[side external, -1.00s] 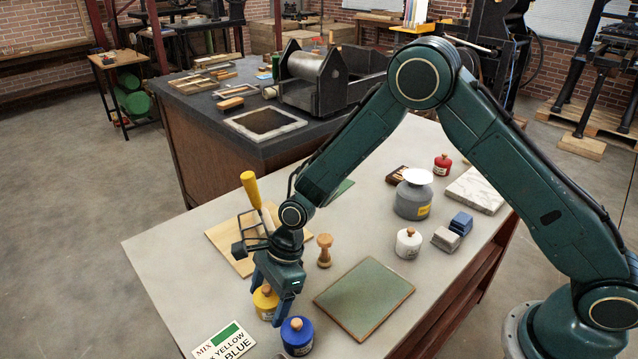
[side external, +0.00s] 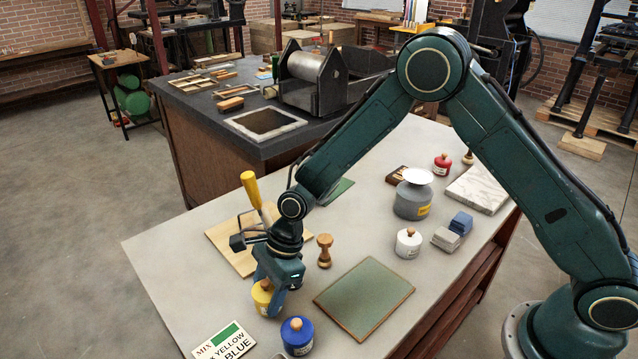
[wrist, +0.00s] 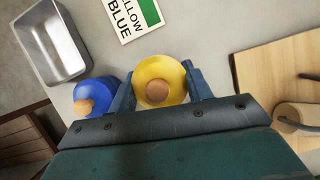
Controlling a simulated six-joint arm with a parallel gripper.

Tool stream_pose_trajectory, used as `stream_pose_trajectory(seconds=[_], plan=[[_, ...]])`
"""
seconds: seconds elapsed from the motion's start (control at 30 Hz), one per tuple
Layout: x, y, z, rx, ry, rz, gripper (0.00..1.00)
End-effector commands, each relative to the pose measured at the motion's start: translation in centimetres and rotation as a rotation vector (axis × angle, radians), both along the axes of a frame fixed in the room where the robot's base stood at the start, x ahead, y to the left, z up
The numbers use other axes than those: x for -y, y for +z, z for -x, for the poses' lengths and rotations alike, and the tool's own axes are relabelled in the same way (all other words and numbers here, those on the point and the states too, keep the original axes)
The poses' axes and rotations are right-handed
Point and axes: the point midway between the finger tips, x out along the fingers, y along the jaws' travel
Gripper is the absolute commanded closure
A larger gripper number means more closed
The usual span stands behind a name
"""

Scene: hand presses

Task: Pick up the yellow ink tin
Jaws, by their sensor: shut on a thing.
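The yellow ink tin (side external: 262,296) has a round wooden knob on its lid and stands near the table's front left. My gripper (side external: 268,298) points down over it, with its jaws shut on the tin's sides. In the wrist view the yellow tin (wrist: 159,82) sits between the two fingers of my gripper (wrist: 160,88), one on each side. In the side view a finger covers part of the tin, and I cannot tell whether its base touches the table.
The blue ink tin (side external: 297,336) stands close beside the gripper. A MIX YELLOW BLUE card (side external: 224,345) lies in front. A metal tray (wrist: 50,42) shows in the wrist view. A green slab (side external: 364,298) lies right, a wooden board (side external: 229,240) with a roller behind.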

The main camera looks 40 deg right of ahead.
Motion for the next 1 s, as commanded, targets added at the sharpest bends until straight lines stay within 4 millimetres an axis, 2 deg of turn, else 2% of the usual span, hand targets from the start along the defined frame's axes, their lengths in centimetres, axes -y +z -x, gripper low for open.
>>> stream_pose_trajectory(seconds=[0.27,0.7,0.8,1.0], plan=[[0.0,4.8,-0.1,0.007,0.0,-0.002,0.81],[0.0,14.1,-0.1,0.006,0.0,-0.002,0.81],[0.0,15.7,-0.1,0.006,0.0,-0.001,0.81],[0.0,17.7,-0.1,0.003,0.0,-0.002,0.81]])
